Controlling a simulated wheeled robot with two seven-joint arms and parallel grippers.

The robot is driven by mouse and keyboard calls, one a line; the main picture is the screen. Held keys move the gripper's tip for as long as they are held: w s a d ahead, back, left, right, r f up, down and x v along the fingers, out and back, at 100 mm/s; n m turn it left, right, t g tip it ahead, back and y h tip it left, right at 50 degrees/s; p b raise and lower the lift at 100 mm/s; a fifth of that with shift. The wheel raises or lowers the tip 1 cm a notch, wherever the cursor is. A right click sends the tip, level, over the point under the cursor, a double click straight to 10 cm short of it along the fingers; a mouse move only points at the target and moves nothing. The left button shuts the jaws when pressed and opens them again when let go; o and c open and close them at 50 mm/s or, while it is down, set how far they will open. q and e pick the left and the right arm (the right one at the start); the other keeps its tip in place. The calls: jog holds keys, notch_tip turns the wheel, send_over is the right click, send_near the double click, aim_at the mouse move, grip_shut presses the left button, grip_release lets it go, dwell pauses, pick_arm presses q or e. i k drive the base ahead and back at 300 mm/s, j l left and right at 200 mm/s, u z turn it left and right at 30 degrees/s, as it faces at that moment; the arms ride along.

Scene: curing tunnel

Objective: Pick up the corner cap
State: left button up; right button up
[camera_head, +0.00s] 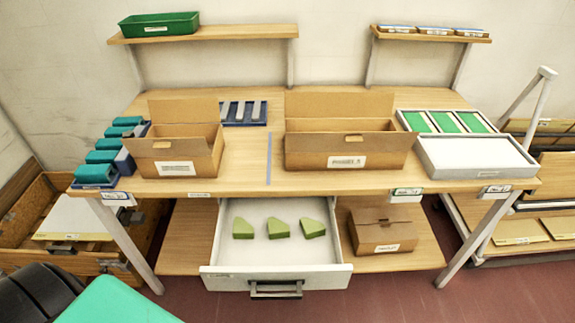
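Three small green angular blocks, which look like corner caps, lie in a row in an open white drawer (240,264) under the table. They are the left block (242,229), the middle block (278,228) and the right block (313,228). They are apart from each other, and each has a slanted edge. The drawer is pulled out, with a dark handle (276,290) at its front. Neither of my grippers is in view.
Two open cardboard boxes (175,152) (347,144) stand on the table above the drawer. A closed carton (382,231) sits on the lower shelf (420,252), right of the drawer. Several teal blocks (100,157) line the table's left end. A turquoise surface (115,303) shows at lower left.

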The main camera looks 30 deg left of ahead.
aim_at(242, 230)
jog(key=k+u, duration=0.1)
jog(key=u, duration=0.8)
